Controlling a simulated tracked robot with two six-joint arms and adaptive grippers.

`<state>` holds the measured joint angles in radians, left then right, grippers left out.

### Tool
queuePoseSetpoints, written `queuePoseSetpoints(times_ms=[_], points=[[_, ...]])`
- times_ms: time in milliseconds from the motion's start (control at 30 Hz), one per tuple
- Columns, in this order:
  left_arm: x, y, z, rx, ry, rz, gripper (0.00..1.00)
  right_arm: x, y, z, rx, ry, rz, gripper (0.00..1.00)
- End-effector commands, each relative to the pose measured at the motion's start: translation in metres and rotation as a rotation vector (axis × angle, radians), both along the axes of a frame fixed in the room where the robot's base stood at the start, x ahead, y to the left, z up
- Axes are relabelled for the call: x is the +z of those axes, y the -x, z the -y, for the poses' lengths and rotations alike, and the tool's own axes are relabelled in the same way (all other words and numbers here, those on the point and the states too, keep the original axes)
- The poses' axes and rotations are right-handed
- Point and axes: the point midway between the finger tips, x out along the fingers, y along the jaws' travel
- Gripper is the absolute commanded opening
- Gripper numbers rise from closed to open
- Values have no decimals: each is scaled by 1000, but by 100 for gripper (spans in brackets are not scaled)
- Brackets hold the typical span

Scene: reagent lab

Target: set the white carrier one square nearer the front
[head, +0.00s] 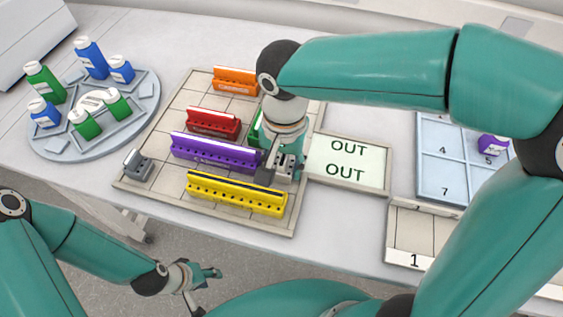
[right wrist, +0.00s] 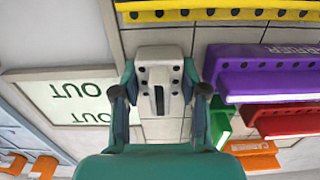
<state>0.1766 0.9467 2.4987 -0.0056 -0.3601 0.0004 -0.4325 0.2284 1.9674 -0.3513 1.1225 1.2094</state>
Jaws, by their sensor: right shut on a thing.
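The white carrier (right wrist: 158,62) is between the two fingers of my right gripper (right wrist: 160,92), which is shut on it. In the head view the right gripper (head: 282,172) is over the right side of the gridded board (head: 165,195) and hides most of the white carrier (head: 284,175). The yellow carrier (head: 237,194) is just in front of it, and the purple carrier (head: 215,153) is to its left. The green carrier (head: 257,129) is behind it, partly hidden by the gripper. My left gripper (head: 203,285) is open and empty, off the table's front edge.
On the board are also red (head: 213,122), orange (head: 236,80) and grey (head: 138,165) carriers. An OUT tray (head: 347,160) adjoins the board at right. A round tray (head: 140,120) with bottles stands at left. Bare squares show at the board's front left.

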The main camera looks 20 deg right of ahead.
Motion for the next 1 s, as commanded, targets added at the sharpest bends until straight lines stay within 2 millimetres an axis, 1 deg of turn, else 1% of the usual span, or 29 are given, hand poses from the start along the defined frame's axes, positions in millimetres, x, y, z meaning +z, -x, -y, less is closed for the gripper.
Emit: queuePoseSetpoints(times_ms=[233, 267, 400, 667, 800, 867, 967, 1000], points=[[-2, 0, 0, 0, 0, 0, 40, -2, 0, 0, -1, 0, 0, 8], [-3, 0, 0, 0, 0, 0, 40, -2, 0, 0, 0, 0, 0, 44], [-1, 0, 0, 0, 0, 0, 40, -1, 0, 0, -1, 0, 0, 68], [-1, 0, 0, 0, 0, 0, 40, -1, 0, 0, 0, 0, 0, 68], [1, 0, 0, 0, 0, 0, 40, 4, 0, 0, 0, 0, 1, 68], [1, 0, 0, 0, 0, 0, 40, 9, -1, 0, -1, -1, 3, 68], [3, 0, 0, 0, 0, 0, 40, 23, -1, -1, -1, -1, 4, 68], [4, 0, 0, 0, 0, 0, 40, 30, -1, -1, -1, -2, 5, 68]])
